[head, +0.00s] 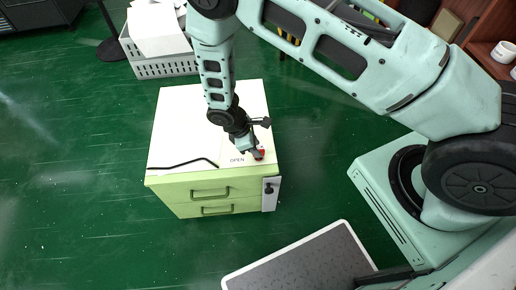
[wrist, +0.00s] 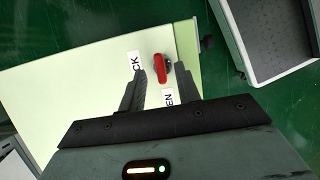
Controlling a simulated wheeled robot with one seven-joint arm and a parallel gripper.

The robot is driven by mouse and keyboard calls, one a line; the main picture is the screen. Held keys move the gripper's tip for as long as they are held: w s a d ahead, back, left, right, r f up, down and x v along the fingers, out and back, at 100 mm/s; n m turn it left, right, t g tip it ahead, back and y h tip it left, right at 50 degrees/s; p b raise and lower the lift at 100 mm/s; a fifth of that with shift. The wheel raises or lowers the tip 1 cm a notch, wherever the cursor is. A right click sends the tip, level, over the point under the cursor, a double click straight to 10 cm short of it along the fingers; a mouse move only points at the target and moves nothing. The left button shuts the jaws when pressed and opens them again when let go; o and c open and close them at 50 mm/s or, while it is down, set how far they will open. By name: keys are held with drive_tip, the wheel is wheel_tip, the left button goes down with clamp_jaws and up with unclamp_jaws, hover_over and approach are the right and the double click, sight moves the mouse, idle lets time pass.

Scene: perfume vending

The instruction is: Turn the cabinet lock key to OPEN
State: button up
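The cabinet (head: 185,120) has a pale top and yellow-green drawers. A red key (wrist: 158,68) with a dark part beside it sits on the cabinet top near one edge; in the head view the red key (head: 262,153) is partly hidden by my gripper. In the wrist view a label ending in "CK" (wrist: 133,61) is left of the key, and the OPEN label (wrist: 167,97), partly covered, is below it. My gripper (wrist: 160,74) is open, its fingertips on either side of the red handle. I cannot tell whether they touch it.
A small dark-knobbed latch plate (head: 270,192) is on the cabinet's front right. A black cable (head: 185,163) lies on the top. A grey tray-like surface (head: 305,265) is in front, and a white crate (head: 165,67) stands behind. Green floor is clear to the left.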

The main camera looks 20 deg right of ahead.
drive_tip(key=v, duration=1.4)
drive_tip(key=shift+r+p, duration=0.15)
drive_tip(key=shift+p, duration=0.3)
